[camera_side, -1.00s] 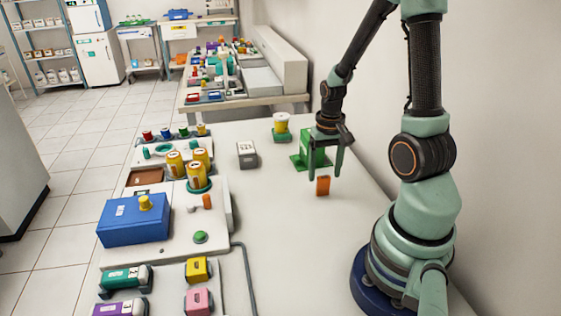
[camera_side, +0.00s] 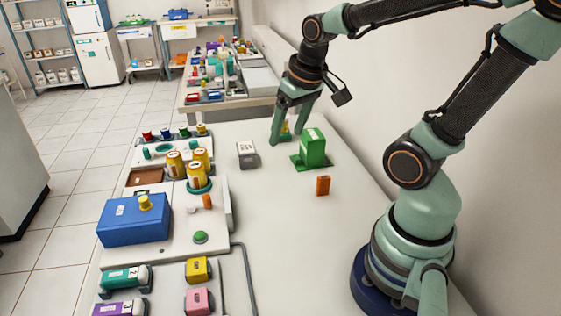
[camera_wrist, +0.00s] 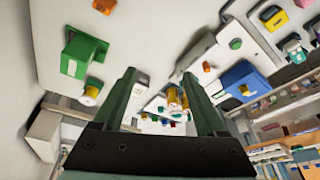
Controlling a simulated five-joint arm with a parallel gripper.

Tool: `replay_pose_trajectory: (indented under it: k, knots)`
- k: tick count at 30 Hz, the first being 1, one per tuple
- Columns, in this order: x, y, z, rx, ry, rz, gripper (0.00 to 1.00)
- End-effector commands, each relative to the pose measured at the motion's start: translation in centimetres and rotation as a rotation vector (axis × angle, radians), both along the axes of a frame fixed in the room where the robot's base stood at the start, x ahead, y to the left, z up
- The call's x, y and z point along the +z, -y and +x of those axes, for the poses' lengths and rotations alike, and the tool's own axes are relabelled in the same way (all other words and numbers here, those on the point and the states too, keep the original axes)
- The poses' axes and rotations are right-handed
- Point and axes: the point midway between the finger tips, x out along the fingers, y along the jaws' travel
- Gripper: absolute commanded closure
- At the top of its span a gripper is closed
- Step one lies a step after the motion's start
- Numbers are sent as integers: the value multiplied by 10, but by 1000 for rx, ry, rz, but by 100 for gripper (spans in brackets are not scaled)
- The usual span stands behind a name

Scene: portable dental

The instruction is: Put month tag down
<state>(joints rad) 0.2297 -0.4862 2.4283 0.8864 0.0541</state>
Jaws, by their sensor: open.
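A small orange tag (camera_side: 323,186) stands upright on the white table in front of the green block (camera_side: 313,148); no lettering on it can be read. It also shows at the top of the wrist view (camera_wrist: 104,6). My gripper (camera_side: 286,132) is open and empty at the back of the table, well away from the tag. Its fingers point down in front of the yellow jar, which they partly hide. In the wrist view the two fingers (camera_wrist: 159,73) are spread apart with nothing held between them.
A grey labelled block (camera_side: 247,154) stands left of the green block. A blue box (camera_side: 134,220) and several yellow jars stand on the left panel. The yellow jar (camera_wrist: 91,90) shows left of my fingers in the wrist view. The table's middle is clear.

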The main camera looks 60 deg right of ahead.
Motion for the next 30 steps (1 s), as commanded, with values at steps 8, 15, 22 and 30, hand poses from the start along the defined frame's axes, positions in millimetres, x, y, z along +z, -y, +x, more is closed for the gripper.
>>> replay_pose_trajectory:
  k: [8,15,22,30]
  knots:
    - [35,-63,-3,257,162,-39,26]
    - [38,-68,-5,282,176,-42,26]
    - [38,-68,-5,279,176,-42,26]
    - [38,-68,-5,279,175,-42,26]
